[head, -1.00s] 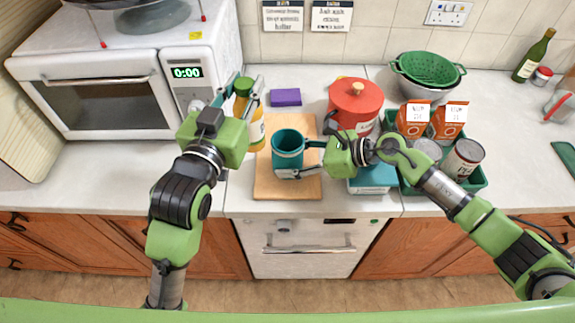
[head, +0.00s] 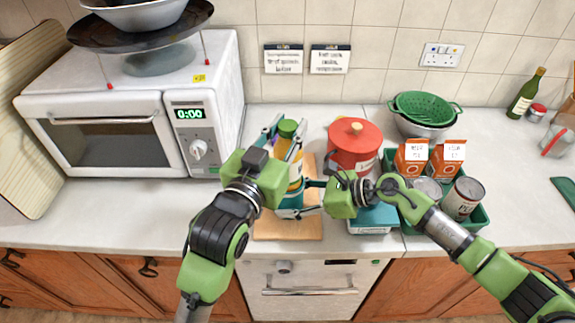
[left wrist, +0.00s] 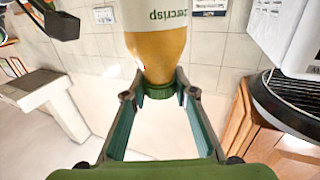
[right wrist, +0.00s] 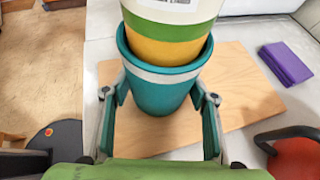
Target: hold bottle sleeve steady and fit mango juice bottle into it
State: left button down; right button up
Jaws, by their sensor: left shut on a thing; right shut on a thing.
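The mango juice bottle (head: 294,158), with a green cap and yellow and white body, stands roughly upright above the cutting board. Its neck and cap (left wrist: 159,90) show in the left wrist view. My left gripper (head: 284,138) is shut on its upper part. The teal bottle sleeve (head: 289,203) is beneath it; its pale-rimmed side (right wrist: 160,95) shows in the right wrist view. My right gripper (right wrist: 157,98) is shut on the sleeve from both sides. The bottle's lower end sits inside the sleeve's mouth; its base is hidden, so I cannot tell how deep.
The wooden board (head: 268,228) lies under the sleeve. A red pot (head: 355,150) stands close to the right, beside a green crate (head: 480,215) of cartons and cans. A microwave (head: 90,120) stands left. Counter between microwave and board is clear.

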pick_arm(q)
notch_tip(320, 180, down, 9)
pick_arm(e)
jog(key=shift+f, duration=0.1)
dwell(0.3)
pick_arm(q)
jog(key=shift+f, duration=0.1)
jog(key=c, duration=1.7)
grip_release()
jog(key=shift+f, duration=0.15)
jog(key=v, duration=1.2)
